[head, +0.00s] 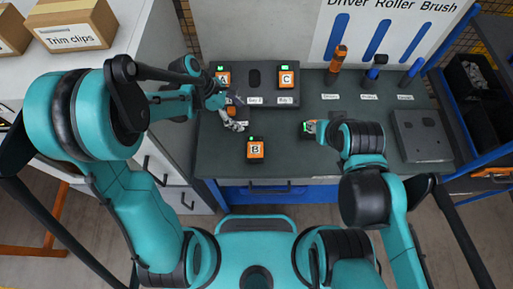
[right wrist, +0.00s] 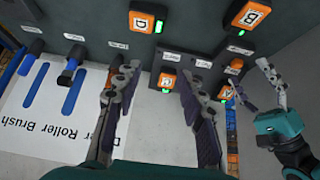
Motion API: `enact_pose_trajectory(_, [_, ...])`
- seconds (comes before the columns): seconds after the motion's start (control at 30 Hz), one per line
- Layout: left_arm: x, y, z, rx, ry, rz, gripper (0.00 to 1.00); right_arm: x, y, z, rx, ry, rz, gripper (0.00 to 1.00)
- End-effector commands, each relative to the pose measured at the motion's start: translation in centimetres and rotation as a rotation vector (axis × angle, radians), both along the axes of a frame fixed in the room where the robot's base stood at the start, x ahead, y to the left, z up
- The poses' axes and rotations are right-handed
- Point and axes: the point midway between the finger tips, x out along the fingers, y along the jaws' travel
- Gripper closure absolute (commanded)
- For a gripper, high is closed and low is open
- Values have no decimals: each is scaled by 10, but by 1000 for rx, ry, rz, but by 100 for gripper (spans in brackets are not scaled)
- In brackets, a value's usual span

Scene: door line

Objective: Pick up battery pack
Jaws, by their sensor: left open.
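Battery pack A (head: 223,78) and battery pack C (head: 286,79) sit in the dark charging dock (head: 255,97). Battery pack B (head: 255,149) lies apart near the bench's front edge. Pack D (right wrist: 143,22) shows in the right wrist view; in the head view my right arm largely hides it. My left gripper (head: 238,115) is open at the dock's front left, with a small orange item (head: 231,111) beside it, partly hidden. My right gripper (right wrist: 155,80) is open, its two fingers apart with nothing between them; pack C (right wrist: 168,82) shows beyond its tips.
The dark bench (head: 225,165) has bare room around pack B. Several tools, including an orange-handled driver (head: 338,58), stand along the back right by a labelled white board (head: 385,30). A grey case (head: 420,135) lies at the right. A Trim clips box (head: 75,25) is at the left.

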Motion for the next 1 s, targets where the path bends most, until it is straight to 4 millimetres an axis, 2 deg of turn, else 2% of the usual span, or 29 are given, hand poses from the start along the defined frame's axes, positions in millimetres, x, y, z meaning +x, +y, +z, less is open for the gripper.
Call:
enact_pose_trajectory(0.23, [0, 0, 0, 0, 0, 0, 27, 0, 0, 0, 0, 0, 0, 60])
enact_pose_trajectory(0.27, [0, 0, 0, 0, 0, 0, 27, 0, 0, 0, 0, 0, 0, 57])
enact_pose_trajectory(0.4, [0, 0, 0, 0, 0, 0, 27, 2, 3, 0, 19, 10, -17, 20])
enact_pose_trajectory(0.47, [0, 0, 0, 0, 0, 0, 27, 4, 7, -1, 48, 26, -46, 5])
enact_pose_trajectory(0.5, [0, 0, 0, 0, 0, 0, 27, 6, 11, -2, 74, 43, -75, 0])
enact_pose_trajectory(0.77, [0, 0, 0, 0, 0, 0, 27, 28, 59, -17, 319, 230, -436, 0])
enact_pose_trajectory(1.0, [0, 0, 0, 0, 0, 0, 27, 42, 114, -48, 458, 402, -873, 0])
